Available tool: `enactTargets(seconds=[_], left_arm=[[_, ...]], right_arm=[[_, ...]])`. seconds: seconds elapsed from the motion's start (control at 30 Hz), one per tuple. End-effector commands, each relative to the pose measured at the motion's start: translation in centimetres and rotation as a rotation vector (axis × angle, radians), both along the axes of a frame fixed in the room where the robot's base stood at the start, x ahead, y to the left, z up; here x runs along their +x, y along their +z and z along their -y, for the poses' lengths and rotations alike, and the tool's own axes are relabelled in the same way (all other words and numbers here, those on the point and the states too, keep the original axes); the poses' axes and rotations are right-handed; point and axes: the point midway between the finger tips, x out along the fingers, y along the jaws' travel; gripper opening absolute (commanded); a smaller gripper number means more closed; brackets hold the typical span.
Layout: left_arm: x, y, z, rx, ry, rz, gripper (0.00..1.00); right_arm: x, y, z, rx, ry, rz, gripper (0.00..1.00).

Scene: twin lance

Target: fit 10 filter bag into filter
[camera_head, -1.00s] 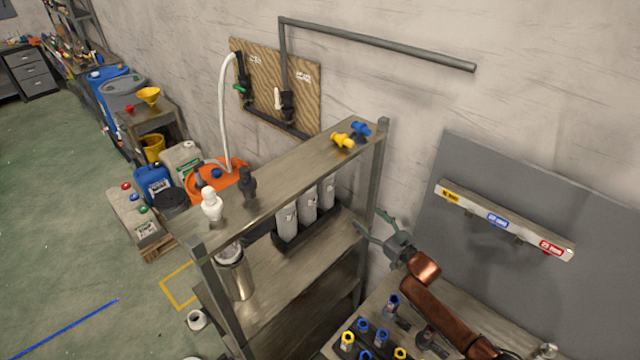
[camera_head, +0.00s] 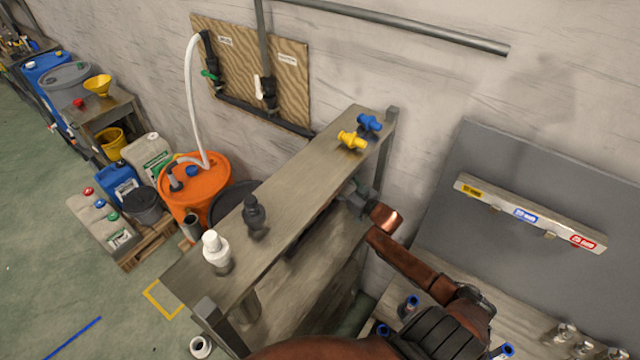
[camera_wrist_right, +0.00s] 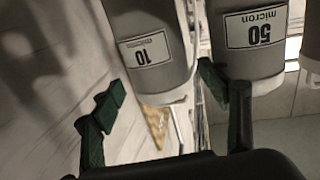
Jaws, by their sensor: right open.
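The filter bag marked 10 (camera_wrist_right: 150,52) hangs upside down in the right wrist view, a pale grey cylinder. The bag marked 50 micron (camera_wrist_right: 252,40) is beside it on the right. My right gripper (camera_wrist_right: 163,88) is open, its green fingers spread with the 10 bag's end beyond and between them. The right finger is close to the 50 bag; I cannot tell if it touches. In the head view my right gripper (camera_head: 352,198) reaches in under the shelf's top board, which hides its fingertips and the bags. The metal filter housing is largely hidden beneath that board. My left gripper is not in view.
The shelf's top board (camera_head: 280,215) carries white (camera_head: 215,250) and black fittings (camera_head: 255,215), plus yellow (camera_head: 352,140) and blue valves (camera_head: 369,123). An orange drum (camera_head: 195,190) stands behind left. A grey wall panel (camera_head: 520,190) is at right.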

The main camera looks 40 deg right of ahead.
Motion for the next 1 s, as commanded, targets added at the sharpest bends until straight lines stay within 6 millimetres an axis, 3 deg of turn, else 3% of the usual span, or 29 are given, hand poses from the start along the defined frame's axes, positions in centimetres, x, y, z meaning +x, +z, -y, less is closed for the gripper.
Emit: enactTargets(seconds=[0.33, 0.67, 1.0], left_arm=[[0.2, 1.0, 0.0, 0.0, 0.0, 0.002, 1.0], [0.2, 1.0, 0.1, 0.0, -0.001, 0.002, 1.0], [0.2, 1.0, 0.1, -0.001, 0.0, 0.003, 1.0]], right_arm=[[4.7, -0.2, -0.3, 0.0, 0.002, 0.001, 0.69], [5.3, -0.4, -0.5, 0.0, 0.004, 0.0, 0.68], [5.3, -0.4, -0.5, 0.0, 0.004, -0.001, 0.45]])
